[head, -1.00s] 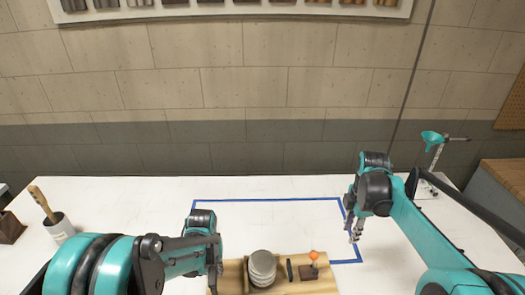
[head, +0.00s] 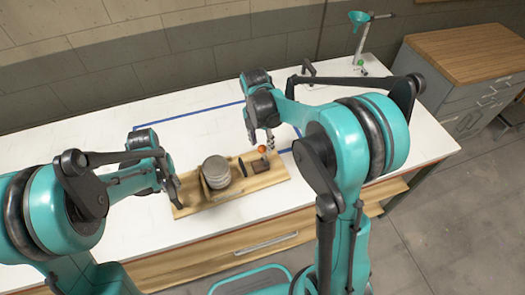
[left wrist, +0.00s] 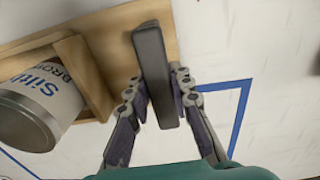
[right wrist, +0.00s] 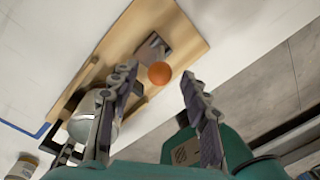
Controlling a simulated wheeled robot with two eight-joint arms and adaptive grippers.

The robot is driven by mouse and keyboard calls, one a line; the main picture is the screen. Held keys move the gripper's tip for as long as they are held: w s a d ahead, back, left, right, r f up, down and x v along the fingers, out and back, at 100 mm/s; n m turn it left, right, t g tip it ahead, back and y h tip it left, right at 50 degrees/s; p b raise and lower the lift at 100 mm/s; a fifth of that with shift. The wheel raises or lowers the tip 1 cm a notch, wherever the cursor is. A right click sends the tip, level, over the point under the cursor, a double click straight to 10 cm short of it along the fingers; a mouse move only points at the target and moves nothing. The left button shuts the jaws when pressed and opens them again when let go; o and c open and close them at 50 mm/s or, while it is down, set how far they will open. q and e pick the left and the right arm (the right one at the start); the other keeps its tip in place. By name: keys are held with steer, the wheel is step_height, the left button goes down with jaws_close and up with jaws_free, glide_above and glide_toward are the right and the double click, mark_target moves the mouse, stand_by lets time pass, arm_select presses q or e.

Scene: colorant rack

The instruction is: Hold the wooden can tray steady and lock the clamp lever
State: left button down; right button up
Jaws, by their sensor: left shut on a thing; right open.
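The wooden can tray (head: 243,203) lies on the white table with a grey can (head: 215,172) in its wooden cradle. The can's label shows in the left wrist view (left wrist: 52,85). My left gripper (head: 170,188) is shut on the dark bar handle (left wrist: 152,75) at the tray's left end. The clamp's orange ball knob (head: 262,149) stands by a dark block (head: 258,167) on the tray's right half. My right gripper (right wrist: 158,88) is open above it. In the right wrist view the orange ball (right wrist: 159,73) appears between the fingertips; contact cannot be told.
A blue outline (head: 180,118) marks the table behind the tray. A stand with a green funnel (head: 359,18) is at the table's back right. A wood-topped cabinet (head: 470,60) stands to the right.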

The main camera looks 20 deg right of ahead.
mark_target(263, 152)
step_height(263, 152, down, 5)
steer(key=shift+s+d, duration=0.15)
jaws_close()
stand_by(0.4)
